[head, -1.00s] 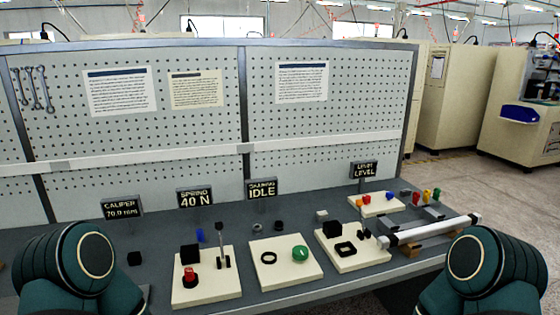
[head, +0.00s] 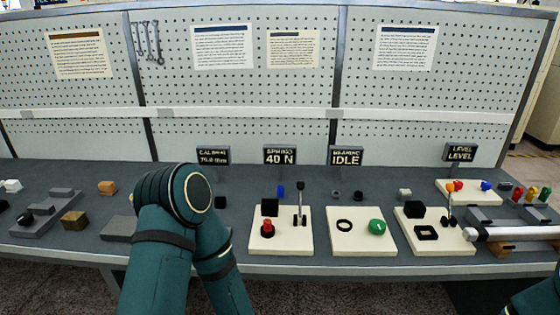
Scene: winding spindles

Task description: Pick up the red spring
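A small red piece (head: 267,228), which looks like the red spring, stands upright on a dark base. It is on a cream board (head: 290,245) below the sign reading SPRING 40 N (head: 280,156). It is too small to make out coils. A black block (head: 270,207) stands just behind it, and a dark upright lever (head: 300,200) is to its right. My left arm shows in the lower left middle, to the left of this board, but its gripper is out of the picture. Only a bit of my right arm shows at the lower right corner; its gripper is not visible.
A cream board with a black ring (head: 344,226) and a green knob (head: 377,227) is to the right. A cream board with black blocks (head: 426,232) lies beyond it. A blue piece (head: 281,190) lies behind the red piece. Orange (head: 107,187) and brown (head: 74,220) blocks sit left.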

